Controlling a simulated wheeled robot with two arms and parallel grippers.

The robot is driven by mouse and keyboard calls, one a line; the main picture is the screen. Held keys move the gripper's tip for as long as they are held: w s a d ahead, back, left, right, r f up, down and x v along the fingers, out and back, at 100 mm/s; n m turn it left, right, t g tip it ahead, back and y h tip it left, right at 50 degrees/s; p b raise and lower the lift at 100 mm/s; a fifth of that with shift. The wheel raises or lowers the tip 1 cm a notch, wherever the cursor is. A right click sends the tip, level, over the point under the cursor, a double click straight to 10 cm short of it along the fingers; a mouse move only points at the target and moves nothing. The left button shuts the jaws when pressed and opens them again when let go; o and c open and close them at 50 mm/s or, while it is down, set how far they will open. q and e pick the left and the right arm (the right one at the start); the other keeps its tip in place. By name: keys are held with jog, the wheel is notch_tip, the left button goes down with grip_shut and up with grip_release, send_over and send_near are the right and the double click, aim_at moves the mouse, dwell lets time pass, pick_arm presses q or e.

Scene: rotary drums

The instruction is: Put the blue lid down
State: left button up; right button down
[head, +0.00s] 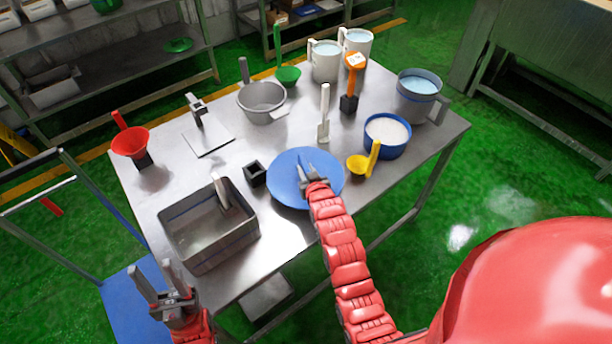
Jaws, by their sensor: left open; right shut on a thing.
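The blue lid (290,165) is a flat round disc over the middle front of the metal table. My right gripper (306,174) is shut on the blue lid near its right part. I cannot tell whether the lid touches the table or is held just above it. My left gripper (160,283) is open and empty, in front of the table's left front corner, apart from the table's objects.
A grey bin (208,238) stands left of the lid, with a small black box (254,173) between them. A blue tub with white contents (387,134) and a yellow scoop (358,165) are at right. A metal bowl (262,101) and white spatula (324,115) lie behind. Bare table (170,185) shows at left.

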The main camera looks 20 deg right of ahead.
notch_tip(320, 180, down, 3)
jog(key=shift+s+r+p, duration=0.1)
jog(key=shift+p, duration=0.7)
jog(key=shift+f, duration=0.25)
jog(key=shift+f, duration=0.1)
jog(key=shift+f, duration=0.15)
jog(key=c, duration=0.7)
grip_release()
jog(key=shift+r, duration=0.2)
jog(key=shift+s, duration=0.1)
